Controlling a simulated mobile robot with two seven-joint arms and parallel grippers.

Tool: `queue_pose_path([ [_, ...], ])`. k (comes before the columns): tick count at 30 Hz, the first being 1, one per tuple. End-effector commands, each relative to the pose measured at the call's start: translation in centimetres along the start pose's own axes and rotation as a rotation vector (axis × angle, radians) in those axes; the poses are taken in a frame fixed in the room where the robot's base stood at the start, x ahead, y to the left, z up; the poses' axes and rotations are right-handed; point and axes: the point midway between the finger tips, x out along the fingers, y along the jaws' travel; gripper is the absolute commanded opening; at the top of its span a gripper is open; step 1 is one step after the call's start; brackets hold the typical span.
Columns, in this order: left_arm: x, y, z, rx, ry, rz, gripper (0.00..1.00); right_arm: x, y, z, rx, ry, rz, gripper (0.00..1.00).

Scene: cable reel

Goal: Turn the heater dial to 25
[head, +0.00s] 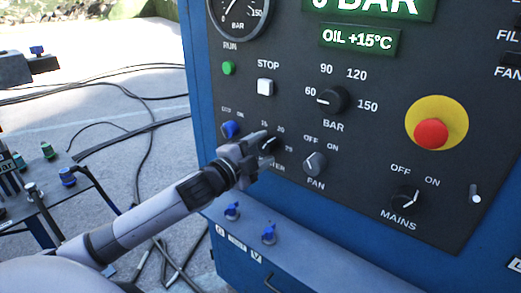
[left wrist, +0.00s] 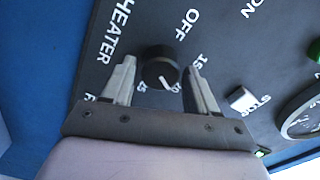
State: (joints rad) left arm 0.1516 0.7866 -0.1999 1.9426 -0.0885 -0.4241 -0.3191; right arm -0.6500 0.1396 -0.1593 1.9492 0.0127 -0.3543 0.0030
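The heater dial (head: 269,146) is a round black knob on the dark panel, partly hidden by my left gripper (head: 258,150) in the head view. In the left wrist view the dial (left wrist: 160,68) sits between the two fingers of the left gripper (left wrist: 162,82). The fingers are apart, one on each side, with a gap visible beside the knob; contact is not clear. The white pointer line points down and slightly right in that view, seemingly between the 20 and 25 marks. The 20 mark is largely hidden by a finger there. My right gripper is not in view.
The fan knob (head: 315,163) is close to the right of the heater dial. A blue knob (head: 230,129) is close on the left. The bar dial (head: 332,100), white stop button (head: 265,87) and red emergency button (head: 431,134) are on the same panel. A ledge (head: 300,255) juts out below.

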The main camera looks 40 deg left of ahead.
Motion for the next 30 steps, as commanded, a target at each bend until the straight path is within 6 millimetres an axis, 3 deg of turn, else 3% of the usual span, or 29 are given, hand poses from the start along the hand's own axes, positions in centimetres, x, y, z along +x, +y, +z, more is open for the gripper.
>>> queue_pose_path([
  [14,-0.7,0.1,0.1,-0.002,-0.001,0.001,0.69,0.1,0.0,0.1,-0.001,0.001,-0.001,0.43],
  [30,-6.4,0.1,0.1,-0.002,-0.001,0.002,0.69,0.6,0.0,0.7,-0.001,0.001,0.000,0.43],
])
